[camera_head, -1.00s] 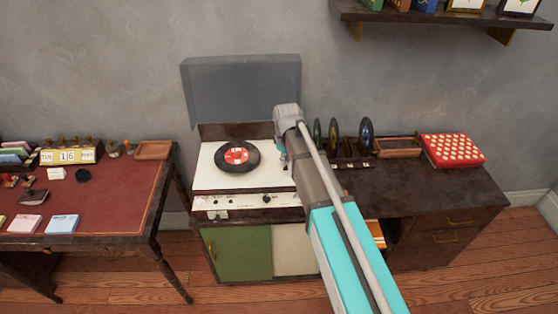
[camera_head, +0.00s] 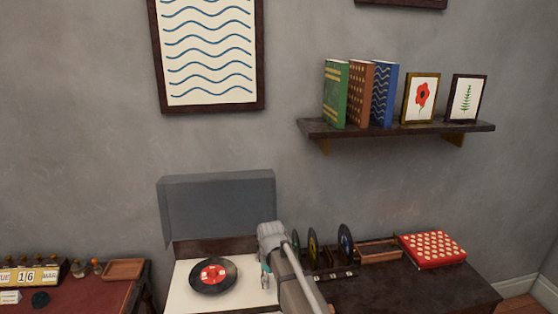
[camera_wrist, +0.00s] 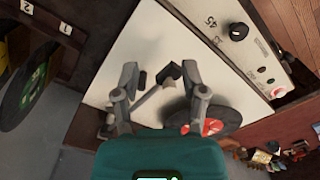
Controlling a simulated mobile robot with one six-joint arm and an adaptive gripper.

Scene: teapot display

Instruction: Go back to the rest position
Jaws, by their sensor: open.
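A record player (camera_head: 185,300) with a white top stands below the raised grey lid (camera_head: 215,208). A black record with a red label (camera_head: 213,276) lies flat on it. My gripper (camera_head: 266,283) is above the right side of the player, beside the record, partly hidden by my arm. In the wrist view my gripper (camera_wrist: 160,78) has its two fingers spread, with the white deck (camera_wrist: 125,55) behind them. The tonearm (camera_wrist: 150,97) shows between the fingers, apparently not gripped. The record (camera_wrist: 225,120) is partly hidden behind the right finger.
Upright records (camera_head: 345,243) stand in a rack right of the player, near a wooden tray (camera_head: 379,251) and a red dotted box (camera_head: 433,249). A wall shelf (camera_head: 400,128) holds books and frames. A desk (camera_head: 95,297) with a calendar (camera_head: 30,277) stands left.

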